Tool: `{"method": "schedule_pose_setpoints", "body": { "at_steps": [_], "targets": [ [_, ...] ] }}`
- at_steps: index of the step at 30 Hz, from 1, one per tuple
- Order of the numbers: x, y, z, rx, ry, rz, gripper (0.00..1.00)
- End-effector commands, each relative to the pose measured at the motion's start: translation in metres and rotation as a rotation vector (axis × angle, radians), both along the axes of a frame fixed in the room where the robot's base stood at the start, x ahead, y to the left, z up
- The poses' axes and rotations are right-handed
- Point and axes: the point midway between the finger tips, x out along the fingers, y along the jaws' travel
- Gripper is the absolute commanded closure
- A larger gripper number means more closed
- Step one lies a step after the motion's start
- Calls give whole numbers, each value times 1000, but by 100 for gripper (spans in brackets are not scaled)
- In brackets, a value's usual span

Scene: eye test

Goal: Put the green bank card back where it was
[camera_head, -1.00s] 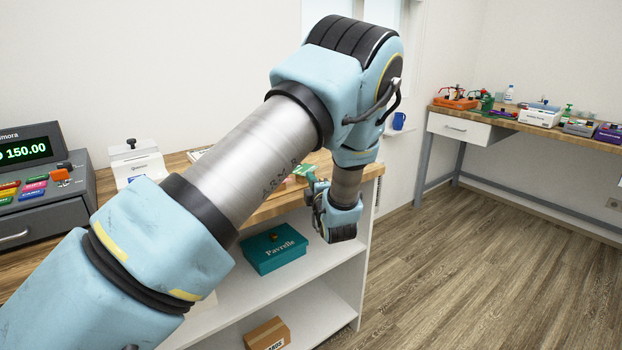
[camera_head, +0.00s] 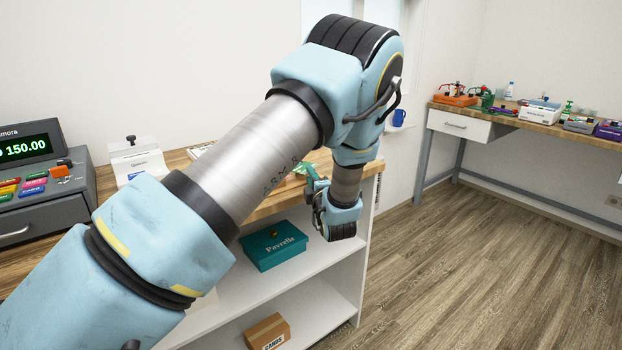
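My gripper (camera_head: 314,186) is at the front right edge of the wooden counter (camera_head: 262,205), partly behind my own arm. Its fingers are small and partly hidden, so I cannot tell whether they are open or shut. A small green patch (camera_head: 302,169) shows right by the fingertips. I cannot tell whether it is the green bank card, or whether it is held or lies on the counter. No other green card is clear in view.
A cash register (camera_head: 40,217) and a white box (camera_head: 137,161) stand on the counter at left. A teal box (camera_head: 273,247) and a cardboard box (camera_head: 268,332) sit on the shelves below. A workbench (camera_head: 565,131) with several items stands at right. The floor between is clear.

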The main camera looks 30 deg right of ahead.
Motion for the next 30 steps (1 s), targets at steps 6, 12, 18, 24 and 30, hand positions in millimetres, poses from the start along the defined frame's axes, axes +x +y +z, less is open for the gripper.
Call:
{"method": "schedule_pose_setpoints", "body": {
  "at_steps": [6,12,18,24,30],
  "targets": [
    [-29,5,-2,1,1,-3,71],
    [-71,13,-2,-1,0,-4,71],
    [-103,20,-1,0,0,-2,71],
    [-117,24,0,0,0,-1,71],
    [-118,24,1,0,0,0,71]
  ]
}}
